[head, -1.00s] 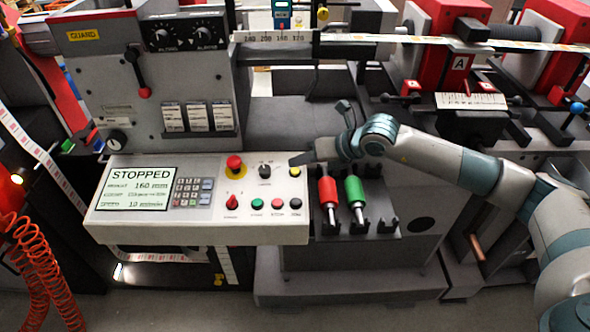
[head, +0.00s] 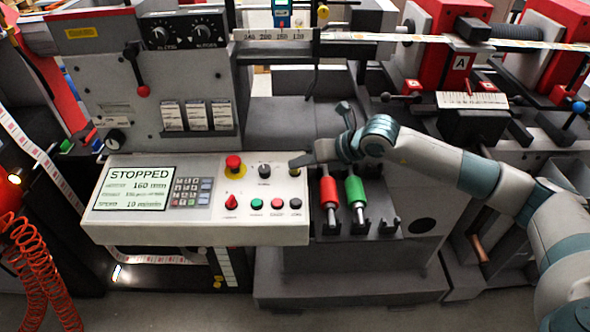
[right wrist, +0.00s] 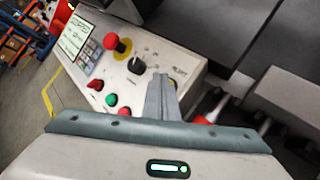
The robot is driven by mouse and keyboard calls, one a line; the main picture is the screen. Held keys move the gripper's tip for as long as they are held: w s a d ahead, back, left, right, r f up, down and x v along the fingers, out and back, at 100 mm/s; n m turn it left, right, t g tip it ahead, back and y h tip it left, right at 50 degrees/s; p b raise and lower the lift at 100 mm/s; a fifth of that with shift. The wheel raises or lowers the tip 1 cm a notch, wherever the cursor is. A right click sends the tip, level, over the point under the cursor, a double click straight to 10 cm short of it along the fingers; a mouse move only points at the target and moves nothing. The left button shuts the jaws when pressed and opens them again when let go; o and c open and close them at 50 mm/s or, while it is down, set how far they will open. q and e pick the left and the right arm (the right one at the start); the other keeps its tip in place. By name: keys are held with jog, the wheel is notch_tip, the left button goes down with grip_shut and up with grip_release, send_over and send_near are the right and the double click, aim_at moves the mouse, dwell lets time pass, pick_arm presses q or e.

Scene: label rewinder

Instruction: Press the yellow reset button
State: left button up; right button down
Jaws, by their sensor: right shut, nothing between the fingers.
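The yellow reset button (head: 295,172) is at the upper right corner of the white control panel (head: 140,228). In the head view only part of it shows below the fingertips. My right gripper (head: 292,162) is shut and empty, its tips at the button's upper edge. The right wrist view shows the shut fingers (right wrist: 160,88) over the panel's corner, covering most of the button. I cannot tell whether the tips touch it. The panel screen (head: 137,188) reads STOPPED. My left gripper is out of view.
A red mushroom button (head: 233,162) and a black knob (head: 264,170) sit left of the reset button. Red, green and black buttons line the row below. Red-handled (head: 329,192) and green-handled (head: 355,190) tools stand in a rack just right of the panel.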

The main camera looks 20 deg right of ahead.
jog(key=shift+f+b, duration=0.45)
jog(key=shift+f, duration=0.05)
dwell(0.5)
jog(key=shift+r, duration=0.2)
jog(key=shift+r+p, duration=0.35)
jog(key=shift+r, duration=0.35)
jog(key=shift+s+a+r+p, duration=0.15)
jog(key=shift+r+p, duration=0.4)
jog(key=shift+r, duration=0.7)
jog(key=shift+s+d+r+p, duration=0.1)
jog(key=shift+s+r+p, duration=0.3)
jog(key=shift+r, duration=0.85)
jog(key=shift+w, duration=0.1)
